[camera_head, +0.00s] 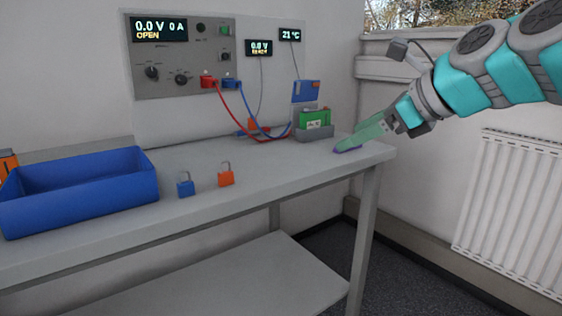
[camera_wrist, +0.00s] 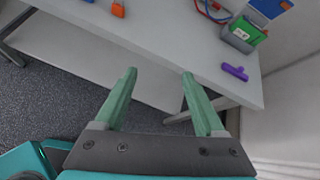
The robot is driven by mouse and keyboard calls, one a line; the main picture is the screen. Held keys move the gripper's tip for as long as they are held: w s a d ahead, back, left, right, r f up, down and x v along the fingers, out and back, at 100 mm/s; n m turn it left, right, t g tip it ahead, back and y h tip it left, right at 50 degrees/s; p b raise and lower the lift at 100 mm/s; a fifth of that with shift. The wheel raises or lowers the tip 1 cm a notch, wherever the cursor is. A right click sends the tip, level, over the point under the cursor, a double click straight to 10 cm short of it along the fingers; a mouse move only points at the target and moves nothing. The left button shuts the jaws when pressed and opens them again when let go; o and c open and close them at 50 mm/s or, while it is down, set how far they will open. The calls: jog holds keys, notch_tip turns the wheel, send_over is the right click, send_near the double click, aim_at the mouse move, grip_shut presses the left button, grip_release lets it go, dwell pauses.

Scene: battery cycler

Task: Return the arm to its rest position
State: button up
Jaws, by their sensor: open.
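My gripper (camera_head: 368,131) is at the right end of the grey bench (camera_head: 280,170) in the head view, reaching in from the right on my teal and grey arm. In the wrist view my gripper (camera_wrist: 158,75) shows two green fingers spread wide with nothing between them. A small purple object (camera_wrist: 235,72) lies on the bench near its edge, to the right of the fingers and apart from them. In the head view the purple object (camera_head: 347,150) is partly behind the fingertips.
A green battery (camera_head: 316,119) sits in a grey holder at the bench's back right, near red and blue cables. A blue bin (camera_head: 80,190), a blue padlock (camera_head: 185,188) and an orange padlock (camera_head: 226,179) stand left. A radiator (camera_head: 510,200) is right.

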jog(key=s+a+f+n+g+h, duration=0.1)
jog(key=s+a+f+n+g, duration=0.2)
jog(key=f, duration=0.4)
jog(key=s+a+f+n+g+h, duration=0.1)
jog(key=s+f+n, duration=0.25)
jog(key=f, duration=0.35)
jog(key=s+d+f+n+g+h, duration=0.2)
jog(key=s+f+n+g, duration=0.1)
jog(key=s+f+n, duration=0.6)
jog(key=s+d+f+n+g+h, duration=0.3)
jog(key=s+f+n, duration=0.6)
jog(key=s+f, duration=0.5)
jog(key=shift+s+d+f+g, duration=0.3)
jog(key=shift+s+f, duration=0.1)
